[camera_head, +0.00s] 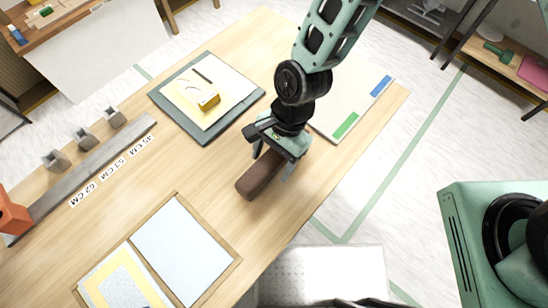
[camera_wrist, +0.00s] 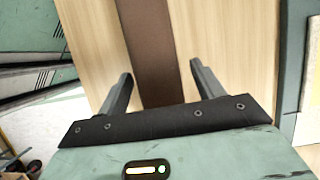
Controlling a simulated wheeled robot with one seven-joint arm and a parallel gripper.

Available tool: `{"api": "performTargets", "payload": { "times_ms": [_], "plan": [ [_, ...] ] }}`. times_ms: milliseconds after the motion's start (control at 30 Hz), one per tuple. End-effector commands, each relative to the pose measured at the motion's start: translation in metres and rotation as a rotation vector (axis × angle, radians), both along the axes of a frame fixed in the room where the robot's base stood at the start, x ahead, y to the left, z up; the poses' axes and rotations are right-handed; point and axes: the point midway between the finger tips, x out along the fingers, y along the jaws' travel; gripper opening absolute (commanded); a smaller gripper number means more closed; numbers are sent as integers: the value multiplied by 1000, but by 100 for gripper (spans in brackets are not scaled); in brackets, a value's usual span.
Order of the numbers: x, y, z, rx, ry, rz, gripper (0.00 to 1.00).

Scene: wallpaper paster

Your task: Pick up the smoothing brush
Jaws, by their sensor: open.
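The smoothing brush appears as a long dark brown block (camera_head: 258,178) lying on the wooden table near its front right edge. My gripper (camera_head: 273,163) is above its far end, pointing down. In the wrist view the brown block (camera_wrist: 149,45) runs between the two fingers of my gripper (camera_wrist: 160,70), with wood showing on both sides. The fingers are open, one on each side of the block, with no clear contact. The far end of the block is hidden under my gripper in the head view, and any bristles cannot be made out.
A dark green mat (camera_head: 165,104) with a sheet and a yellow item (camera_head: 208,100) lies behind left. A pale board with green and blue strips (camera_head: 345,125) is behind right. A pale blue panel (camera_head: 185,248) lies in front left. A grey rail (camera_head: 95,168) runs along the left edge.

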Motion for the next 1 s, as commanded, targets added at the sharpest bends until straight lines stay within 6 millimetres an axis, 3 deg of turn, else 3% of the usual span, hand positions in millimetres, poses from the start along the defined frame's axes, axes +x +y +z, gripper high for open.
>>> {"api": "performTargets", "payload": {
  "times_ms": [267,467,767,1000],
  "plan": [
    [-1,1,-3,1,-1,0,67],
    [-1,1,-3,1,-1,0,12],
    [-1,1,-1,1,-1,0,11],
    [0,1,18,2,-3,1,11]
  ]
}}
